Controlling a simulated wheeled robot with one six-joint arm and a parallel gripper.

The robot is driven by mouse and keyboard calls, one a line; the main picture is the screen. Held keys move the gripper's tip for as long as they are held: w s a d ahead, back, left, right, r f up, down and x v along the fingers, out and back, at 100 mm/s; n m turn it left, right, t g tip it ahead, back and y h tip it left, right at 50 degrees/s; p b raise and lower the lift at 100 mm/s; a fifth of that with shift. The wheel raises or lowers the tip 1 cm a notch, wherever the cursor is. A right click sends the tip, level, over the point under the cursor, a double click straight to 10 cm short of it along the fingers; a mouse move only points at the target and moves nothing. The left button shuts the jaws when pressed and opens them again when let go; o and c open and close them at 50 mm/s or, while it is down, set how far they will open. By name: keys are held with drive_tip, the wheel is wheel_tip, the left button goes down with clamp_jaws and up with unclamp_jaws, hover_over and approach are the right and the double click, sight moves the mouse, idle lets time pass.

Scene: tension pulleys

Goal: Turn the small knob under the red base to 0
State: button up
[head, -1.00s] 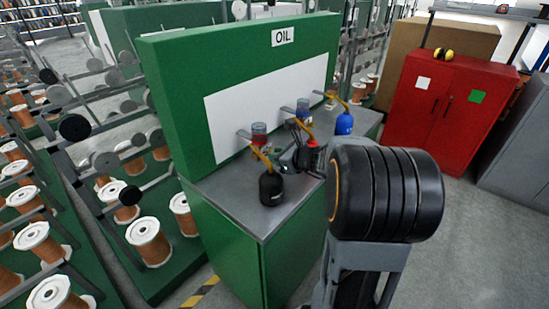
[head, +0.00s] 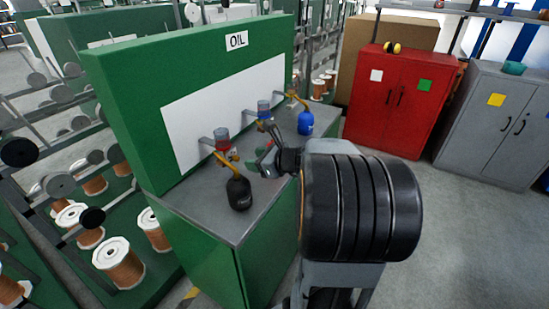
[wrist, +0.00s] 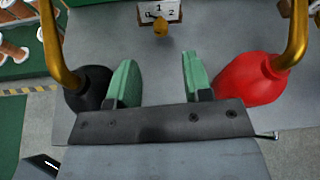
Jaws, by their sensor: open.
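My gripper (head: 265,163) is open and empty above the grey bench top, between the black bottle (head: 238,192) and the mostly hidden red bottle. In the wrist view its green fingertips (wrist: 155,82) are apart, with the black bottle (wrist: 88,88) at left and the red bottle (wrist: 248,80) at right. A small yellow knob (wrist: 160,27) shows ahead of the gap, apart from the fingers, below a white scale plate (wrist: 160,10) marked 1 and 2. The left mark is unclear, as is the knob's setting. The red base (head: 222,144) stands behind the black bottle in the head view.
Brass tubes (wrist: 298,35) rise close on both sides of my gripper. The green OIL cabinet (head: 120,90) backs the bench, and a blue bottle (head: 305,122) stands farther along. A red cupboard (head: 400,100) is at the right. Wire spools fill the left.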

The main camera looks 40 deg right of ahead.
drive_tip(key=p+v, duration=0.1)
drive_tip(key=v, duration=0.7)
idle(0.5)
drive_tip(key=s+a+f+n+g+h+p, duration=0.1)
drive_tip(key=s+a+f+n+g+p, duration=0.2)
drive_tip(key=n, duration=0.5)
drive_tip(key=s+a+n+g+p, duration=0.25)
drive_tip(key=s+n+g, duration=0.2)
drive_tip(key=n, duration=0.35)
drive_tip(key=s+a+r+n+g+h+p, duration=0.1)
drive_tip(key=a+r+n+h+p, duration=0.3)
drive_tip(key=a+r+n+p, duration=0.4)
drive_tip(key=a+r+n, duration=0.3)
drive_tip(key=n, duration=0.3)
drive_tip(key=shift+s+a+r+p, duration=0.15)
drive_tip(key=shift+s+r+p, duration=0.05)
drive_tip(key=shift+r+p, duration=0.15)
drive_tip(key=shift+g, duration=0.25)
